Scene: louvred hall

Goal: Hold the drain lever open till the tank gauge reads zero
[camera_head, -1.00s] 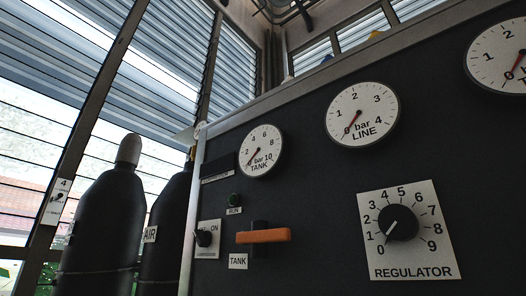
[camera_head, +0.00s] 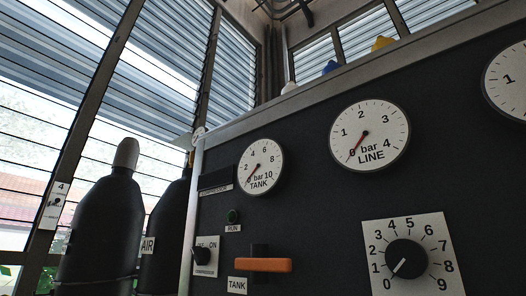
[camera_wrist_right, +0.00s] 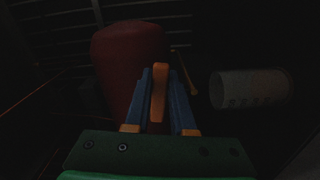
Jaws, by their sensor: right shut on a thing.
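In the right wrist view, my right gripper (camera_wrist_right: 159,80) has its blue fingers shut on an upright orange lever (camera_wrist_right: 159,95), apparently the drain lever. The view is dark and the lever's base is hidden. In the head view, the round white tank gauge (camera_head: 271,158) is on the black panel. Its red needle points to the lower left, at or very near the 0 mark; I cannot read it more finely. Neither gripper shows in the head view.
The panel (camera_head: 310,215) also carries a line gauge (camera_head: 388,124) near 0, a regulator knob (camera_head: 407,258) pointing near 0, an orange TANK handle (camera_head: 264,265) and a compressor switch (camera_head: 202,255). Dark cylinders (camera_head: 100,235) stand left. A red tank (camera_wrist_right: 112,60) and pale cylinder (camera_wrist_right: 250,89) show in the wrist view.

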